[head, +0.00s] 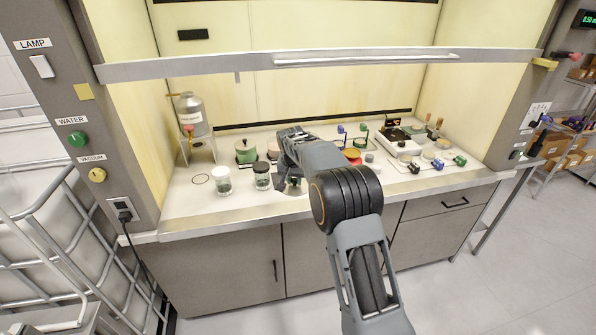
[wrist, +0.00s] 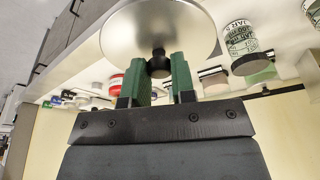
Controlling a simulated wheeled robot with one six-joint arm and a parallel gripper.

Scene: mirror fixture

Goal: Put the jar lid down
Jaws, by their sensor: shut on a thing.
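The jar lid (wrist: 140,28) is a pale round disc with a black knob in its middle, at the top of the wrist view. My gripper (wrist: 160,68) has green fingers closed on the black knob. Part of the lid runs past the top of the picture. In the head view my gripper (head: 291,183) is over the front of the bench, largely hidden by my arm, and the lid cannot be made out there. I cannot tell whether the lid touches anything below it.
A white-topped jar (head: 222,182) and a dark-topped jar (head: 262,178) stand left of my gripper. A labelled jar (wrist: 242,47) shows at right in the wrist view. The sash bar (head: 330,58) crosses above.

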